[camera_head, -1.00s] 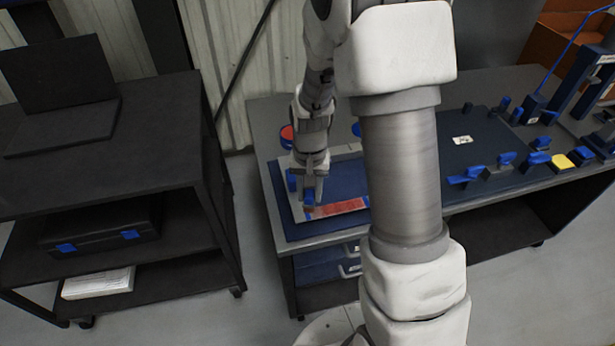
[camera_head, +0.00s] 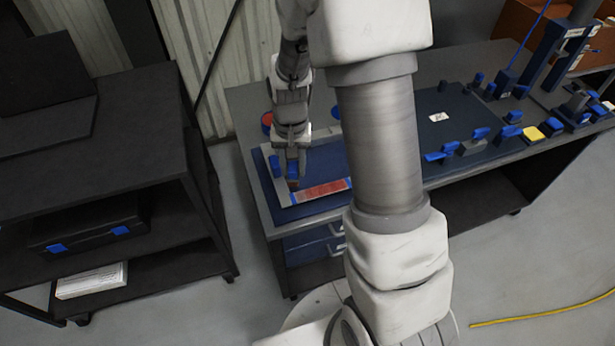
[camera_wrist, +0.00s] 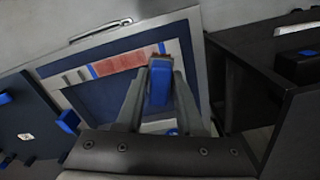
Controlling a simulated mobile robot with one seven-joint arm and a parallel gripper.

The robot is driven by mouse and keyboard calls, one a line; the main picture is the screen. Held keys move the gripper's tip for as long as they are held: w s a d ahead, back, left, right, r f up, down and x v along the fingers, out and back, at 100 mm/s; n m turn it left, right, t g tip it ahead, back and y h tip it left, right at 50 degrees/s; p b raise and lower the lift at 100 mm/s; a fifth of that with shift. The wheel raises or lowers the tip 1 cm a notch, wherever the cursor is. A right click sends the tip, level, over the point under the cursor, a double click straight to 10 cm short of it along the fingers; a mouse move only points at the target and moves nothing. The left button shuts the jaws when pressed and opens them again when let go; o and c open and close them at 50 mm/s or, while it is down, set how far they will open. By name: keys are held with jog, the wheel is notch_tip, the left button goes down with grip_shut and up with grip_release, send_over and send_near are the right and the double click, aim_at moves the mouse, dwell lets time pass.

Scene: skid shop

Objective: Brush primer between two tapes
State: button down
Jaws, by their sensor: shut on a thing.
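My gripper (camera_head: 292,172) is shut on a brush with a blue handle (camera_wrist: 160,88) and brown bristles (camera_wrist: 157,60). In the wrist view the bristles point away from me, beside the end of a red strip (camera_wrist: 118,65). The strip lies on a pale panel, between a blue tape (camera_wrist: 92,72) and another blue tape (camera_wrist: 161,48). In the head view the red strip (camera_head: 325,189) lies just right of the brush, with its right-hand blue tape (camera_head: 349,183) visible. I cannot tell whether the bristles touch the panel.
The panel lies on a blue mat (camera_head: 262,168) on the grey bench. Several blue-handled tools lie on the bench at right. A black cart (camera_head: 120,130) stands at left; a yellow hose (camera_head: 540,312) lies on the floor.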

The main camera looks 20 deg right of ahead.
jog(key=shift+f+b, duration=0.1)
jog(key=shift+b, duration=0.25)
jog(key=shift+f+b, duration=0.25)
jog(key=shift+b, duration=1.5)
jog(key=shift+r+b, duration=0.2)
jog(key=shift+b, duration=0.6)
jog(key=shift+f, duration=0.1)
